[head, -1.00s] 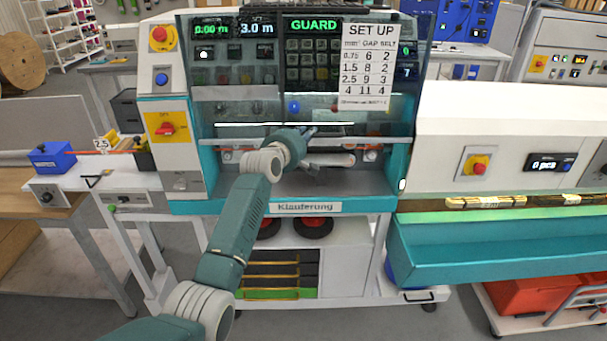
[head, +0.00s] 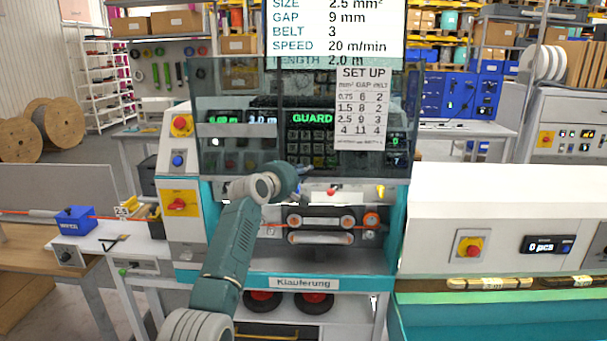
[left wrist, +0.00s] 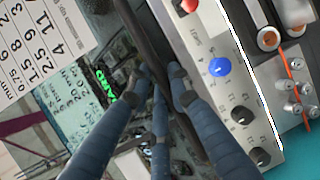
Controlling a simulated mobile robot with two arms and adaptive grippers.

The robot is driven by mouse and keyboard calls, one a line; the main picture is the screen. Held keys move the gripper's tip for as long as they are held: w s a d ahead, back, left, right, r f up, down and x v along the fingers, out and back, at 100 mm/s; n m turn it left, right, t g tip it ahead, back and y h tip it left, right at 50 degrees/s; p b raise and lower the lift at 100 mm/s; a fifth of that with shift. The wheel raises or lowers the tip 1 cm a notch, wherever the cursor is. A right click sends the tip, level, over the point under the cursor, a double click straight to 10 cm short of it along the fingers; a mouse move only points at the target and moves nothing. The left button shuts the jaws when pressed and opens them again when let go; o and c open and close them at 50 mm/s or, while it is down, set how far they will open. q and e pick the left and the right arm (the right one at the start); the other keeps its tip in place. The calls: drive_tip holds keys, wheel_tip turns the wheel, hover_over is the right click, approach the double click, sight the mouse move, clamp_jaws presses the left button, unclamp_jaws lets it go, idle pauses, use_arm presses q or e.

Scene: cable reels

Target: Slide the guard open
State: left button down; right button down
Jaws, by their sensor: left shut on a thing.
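The guard (head: 235,88) is a clear, dark-tinted panel on the front of the machine marked Klauferung. It stands raised, with its lower edge above the belt unit (head: 320,224), which is uncovered below. A white SET UP card (head: 361,108) is on the guard. My left gripper (head: 304,177) is at the guard's lower edge, its fingers small and partly hidden by the wrist. In the left wrist view, my left gripper (left wrist: 162,80) is closed around a dark bar (left wrist: 150,45) along the guard's edge. My right gripper is in neither view.
A red knob on a yellow plate (head: 179,204) and a blue button (head: 179,160) sit on the machine's left post. A white housing (head: 500,215) extends right. A blue box (head: 75,219) stands on the left bench. A screen (head: 335,30) is above.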

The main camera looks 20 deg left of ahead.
use_arm(q)
drive_tip(key=c, duration=1.8)
unclamp_jaws()
drive_tip(key=shift+c, duration=0.2)
drive_tip(key=shift+w+f, duration=0.15)
drive_tip(key=v, duration=1.2)
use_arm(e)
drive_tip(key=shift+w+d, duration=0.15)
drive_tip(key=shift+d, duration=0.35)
